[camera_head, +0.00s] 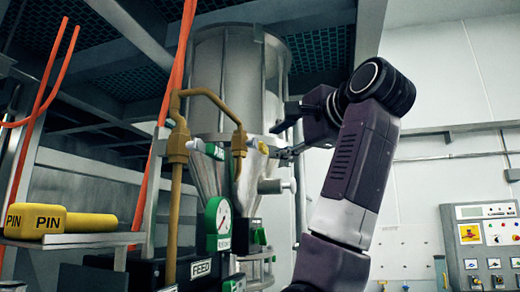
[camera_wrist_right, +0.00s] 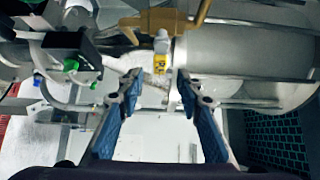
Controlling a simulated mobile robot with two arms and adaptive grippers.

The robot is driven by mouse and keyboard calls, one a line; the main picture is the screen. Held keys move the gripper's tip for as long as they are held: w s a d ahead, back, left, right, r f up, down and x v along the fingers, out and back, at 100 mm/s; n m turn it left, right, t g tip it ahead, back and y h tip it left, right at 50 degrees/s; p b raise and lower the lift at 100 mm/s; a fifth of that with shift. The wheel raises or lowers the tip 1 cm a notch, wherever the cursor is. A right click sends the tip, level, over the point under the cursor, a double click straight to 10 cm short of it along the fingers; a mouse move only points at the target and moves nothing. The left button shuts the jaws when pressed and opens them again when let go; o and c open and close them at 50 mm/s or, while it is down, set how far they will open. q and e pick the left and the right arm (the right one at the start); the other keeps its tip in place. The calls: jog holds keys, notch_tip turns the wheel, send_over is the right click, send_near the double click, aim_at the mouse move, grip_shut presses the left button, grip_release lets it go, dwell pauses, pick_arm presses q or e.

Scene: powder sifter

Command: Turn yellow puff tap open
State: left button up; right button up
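The yellow puff tap shows in the right wrist view as a small lever with a yellow end (camera_wrist_right: 160,62), hanging from a brass fitting (camera_wrist_right: 165,22). In the head view its yellow end (camera_head: 263,147) sits just right of the brass fitting (camera_head: 239,141) on the pipe. My right gripper (camera_head: 281,142) comes in from the right, close to the tap. In the wrist view the right gripper's two blue-padded fingers (camera_wrist_right: 158,90) are spread apart, with nothing between the pads. The tap end lies ahead of the gap; I cannot tell whether a fingertip touches it. My left gripper is not in view.
A metal hopper (camera_head: 222,75) stands behind the brass pipe. A yellow PIN tool (camera_head: 60,222) lies on a shelf at left. A control panel (camera_head: 487,238) is at right.

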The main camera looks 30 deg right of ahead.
aim_at(266, 148)
jog(key=shift+w+r+p, duration=0.15)
jog(key=shift+w+p, duration=0.15)
jog(key=shift+w, duration=0.05)
jog(key=w+p, duration=0.1)
jog(key=w, duration=0.1)
jog(key=w+p, duration=0.1)
jog(key=w, duration=0.1)
jog(key=w+p, duration=0.1)
jog(key=w, duration=0.2)
jog(key=shift+d+p, duration=0.35)
jog(key=shift+s, duration=0.1)
jog(key=shift+f, duration=0.2)
grip_shut()
